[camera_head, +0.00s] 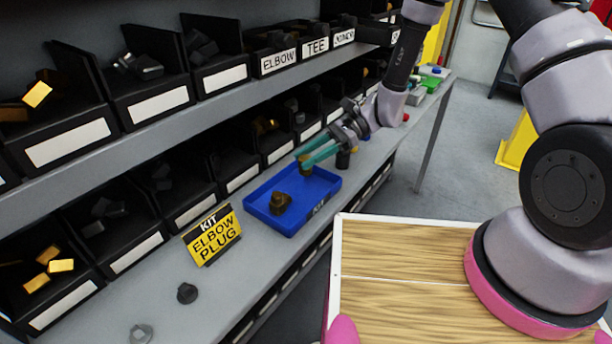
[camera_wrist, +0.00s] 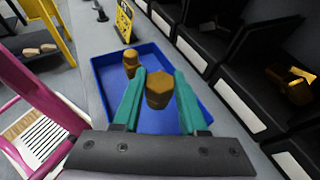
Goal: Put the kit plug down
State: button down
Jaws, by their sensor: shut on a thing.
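The kit plug (camera_head: 305,169), a small brown brass-like piece, is between the teal fingertips of my gripper (camera_head: 308,157) over the far end of the blue kit tray (camera_head: 263,226). In the wrist view the plug (camera_wrist: 159,92) shows as a faceted head between the two fingers (camera_wrist: 158,85), which are shut on it. I cannot tell whether its underside touches the tray floor. A brown elbow (camera_head: 280,203) lies in the near part of the tray; it also shows in the wrist view (camera_wrist: 130,64), apart from the plug.
A yellow "KIT ELBOW PLUG" sign (camera_head: 212,236) stands left of the tray. A dark fitting (camera_head: 187,293) and a grey one (camera_head: 140,333) lie on the grey shelf. Rows of black labelled bins (camera_head: 228,76) line the back. The tray floor between plug and elbow is clear.

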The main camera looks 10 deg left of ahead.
aim_at(309, 171)
jog(key=shift+f, duration=2.35)
jog(key=shift+f, duration=0.15)
jog(key=shift+c, duration=2.2)
grip_release()
jog(key=shift+w+d+r, duration=0.1)
jog(key=shift+r, duration=0.1)
jog(key=v, duration=1.2)
